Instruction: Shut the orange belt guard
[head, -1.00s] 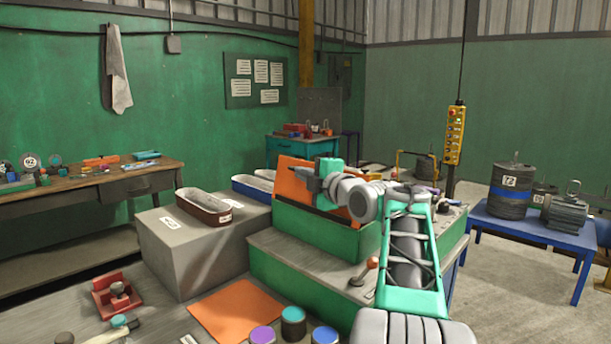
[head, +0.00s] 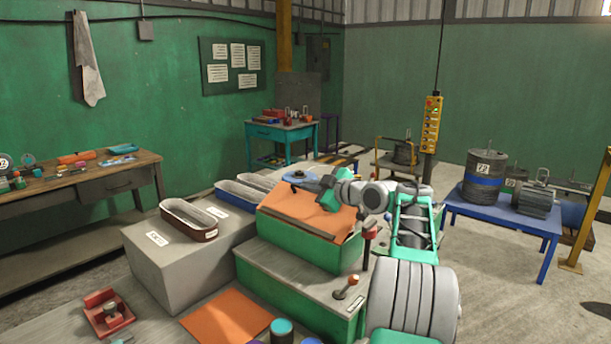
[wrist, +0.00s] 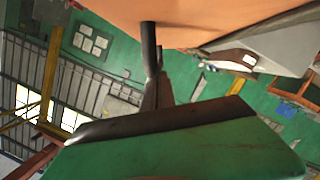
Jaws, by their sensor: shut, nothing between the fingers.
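The orange belt guard (head: 300,208) sits tilted on top of the green housing (head: 292,240) in the head view, its broad face sloping. At its right end there is a dark gap, so it does not look flat on the housing. My gripper (head: 327,192) is shut and empty, at the upper edge of the guard on its right half. Whether the fingers touch the guard is hard to tell. In the wrist view the orange guard (wrist: 215,15) fills the top, close to the camera.
A grey block with oblong trays (head: 188,220) stands left of the housing. A red-knobbed lever (head: 345,288) stands in front of it. A yellow pendant (head: 432,125) hangs behind my arm. A blue table (head: 500,222) with motor parts is at the right.

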